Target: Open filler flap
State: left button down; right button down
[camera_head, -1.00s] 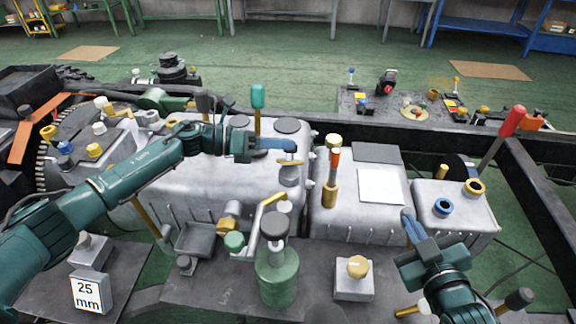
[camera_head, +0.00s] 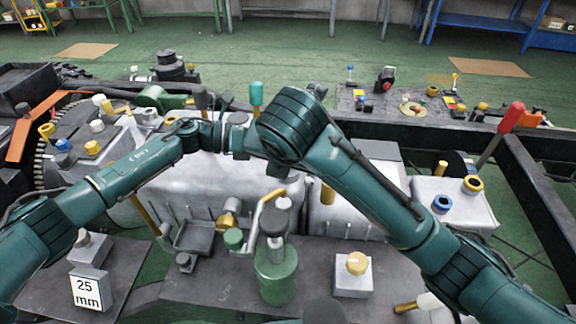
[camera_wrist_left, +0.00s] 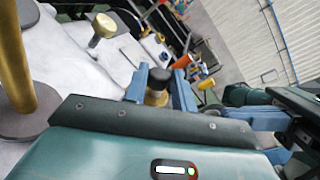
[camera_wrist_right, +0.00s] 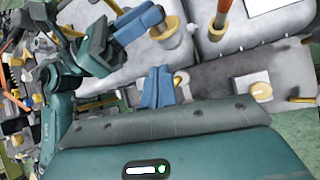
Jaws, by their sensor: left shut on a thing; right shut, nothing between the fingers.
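In the left wrist view my left gripper (camera_wrist_left: 160,85) has its blue fingers on both sides of a brass piece with a black top (camera_wrist_left: 158,97), and is shut on it. In the right wrist view, the left fingers (camera_wrist_right: 143,22) are at a brass-ringed neck (camera_wrist_right: 166,30) on the pale housing; I cannot make out the flap clearly. My right gripper (camera_wrist_right: 158,88) is shut and empty, apart from the neck, above the bench. In the head view my right arm crosses in front and hides the neck and both sets of fingertips.
A green bottle (camera_head: 277,275) and a block with a brass cap (camera_head: 353,274) stand on the front bench. A green-topped post (camera_head: 256,97) rises behind. An orange rod in a brass base (camera_wrist_right: 220,18) stands near the neck. A red-handled lever (camera_head: 510,120) is at right.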

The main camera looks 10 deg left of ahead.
pick_arm(q)
jog(key=shift+r, duration=0.1)
pick_arm(e)
jog(key=shift+n+h, duration=0.8)
jog(key=shift+n, duration=0.1)
jog(key=x, duration=0.8)
jog(key=shift+w+d+f, duration=0.1)
jog(key=shift+d+f, duration=0.1)
jog(key=shift+f, duration=0.1)
jog(key=shift+r, duration=0.1)
jog(key=shift+w+r, duration=0.5)
jog(key=shift+r, duration=0.1)
pick_arm(q)
jog(key=c, duration=1.2)
grip_release()
jog(key=shift+o, duration=0.3)
